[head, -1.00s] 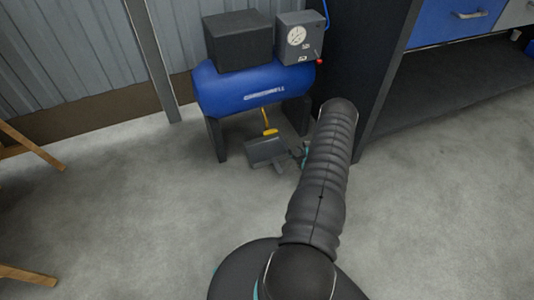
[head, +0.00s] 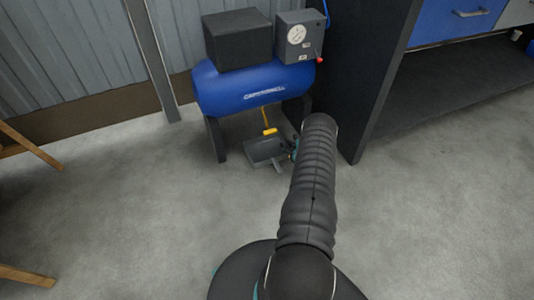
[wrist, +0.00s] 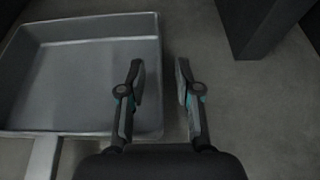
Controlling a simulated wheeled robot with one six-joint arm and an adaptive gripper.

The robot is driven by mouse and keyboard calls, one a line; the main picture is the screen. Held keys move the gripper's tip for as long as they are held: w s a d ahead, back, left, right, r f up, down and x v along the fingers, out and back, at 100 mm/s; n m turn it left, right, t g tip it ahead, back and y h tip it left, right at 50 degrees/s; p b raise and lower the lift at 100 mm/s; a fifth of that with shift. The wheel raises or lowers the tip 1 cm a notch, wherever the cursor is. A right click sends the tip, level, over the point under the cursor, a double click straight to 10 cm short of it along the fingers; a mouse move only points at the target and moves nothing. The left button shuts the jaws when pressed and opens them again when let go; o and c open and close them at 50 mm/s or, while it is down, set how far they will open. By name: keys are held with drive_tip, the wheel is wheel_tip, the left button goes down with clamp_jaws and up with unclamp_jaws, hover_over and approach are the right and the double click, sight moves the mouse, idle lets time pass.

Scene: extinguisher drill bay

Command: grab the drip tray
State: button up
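The drip tray (head: 261,149) is a shallow grey open pan on the floor under the blue compressor, with a short tab (head: 278,166) sticking out of its near side. In the wrist view the empty tray (wrist: 75,75) fills the left half, and its light grey tab (wrist: 42,158) shows at the lower left. My gripper (wrist: 160,72) is open. Its left finger shows over the tray's inside and its right finger over the floor outside, with the tray's right wall in the gap between them. I see no closed grip. In the head view my arm mostly hides the gripper (head: 294,150).
The blue compressor tank (head: 250,87) stands on dark legs around and above the tray, with a yellow-handled part (head: 269,131) hanging over it. A dark cabinet panel (head: 365,80) rises at right. Open concrete floor lies in front.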

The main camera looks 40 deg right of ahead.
drive_tip(key=shift+c, duration=0.2)
clamp_jaws()
drive_tip(key=shift+r, duration=0.1)
